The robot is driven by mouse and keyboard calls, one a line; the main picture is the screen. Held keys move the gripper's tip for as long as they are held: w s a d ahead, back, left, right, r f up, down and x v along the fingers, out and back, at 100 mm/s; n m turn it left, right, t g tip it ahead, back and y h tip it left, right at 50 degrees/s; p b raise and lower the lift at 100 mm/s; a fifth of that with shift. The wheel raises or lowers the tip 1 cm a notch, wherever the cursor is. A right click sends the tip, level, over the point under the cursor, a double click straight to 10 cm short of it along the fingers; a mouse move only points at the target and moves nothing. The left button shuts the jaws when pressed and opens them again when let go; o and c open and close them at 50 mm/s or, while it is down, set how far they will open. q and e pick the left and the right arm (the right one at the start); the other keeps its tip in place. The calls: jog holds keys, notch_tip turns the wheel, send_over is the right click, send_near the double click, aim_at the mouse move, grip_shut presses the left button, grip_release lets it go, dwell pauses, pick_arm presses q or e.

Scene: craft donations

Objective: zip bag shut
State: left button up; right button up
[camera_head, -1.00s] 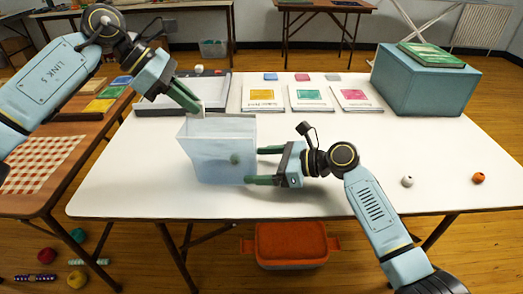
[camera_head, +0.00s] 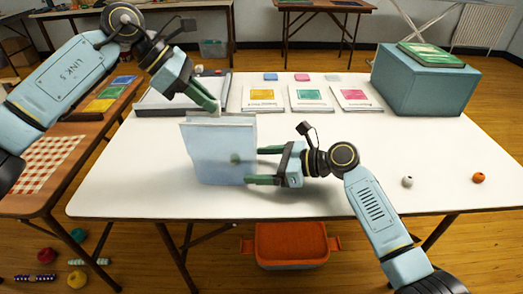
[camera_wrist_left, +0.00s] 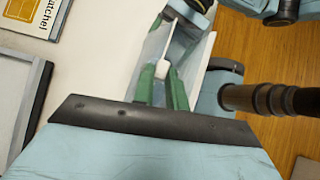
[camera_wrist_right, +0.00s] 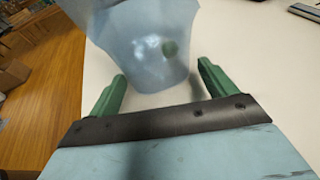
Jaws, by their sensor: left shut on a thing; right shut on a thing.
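The clear bluish bag (camera_head: 215,140) stands upright on the white table in the head view, with a small round green thing (camera_head: 235,158) showing through its side. My left gripper (camera_head: 213,107) is at the bag's top edge, towards the right. In the left wrist view its fingers (camera_wrist_left: 163,76) are shut on a small white zip slider (camera_wrist_left: 162,68) on the bag's rim. My right gripper (camera_head: 263,166) is shut on the right side of the bag. In the right wrist view the bag (camera_wrist_right: 140,65) reaches between its wide-set fingers (camera_wrist_right: 156,88).
Several cards (camera_head: 263,97) lie behind the bag beside a dark-edged tray (camera_head: 150,102). A blue box (camera_head: 425,88) stands at the back right. A white bead (camera_head: 407,182) and an orange bead (camera_head: 478,178) lie at the right.

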aim_at(236, 115)
pick_arm(q)
jog(key=shift+w+d+f, duration=0.1)
jog(key=shift+w+d, duration=0.05)
jog(key=shift+d, duration=1.4)
jog(key=shift+w+d+f, duration=0.1)
jog(key=shift+w+d, duration=0.05)
jog(key=shift+d, duration=1.35)
pick_arm(e)
jog(key=shift+a, duration=0.1)
jog(key=shift+s, duration=0.1)
pick_arm(q)
jog(key=o, duration=0.9)
jog(key=shift+c, duration=0.2)
jog(key=shift+r, duration=0.15)
jog(key=shift+c, duration=1)
notch_tip(236, 115, up, 7)
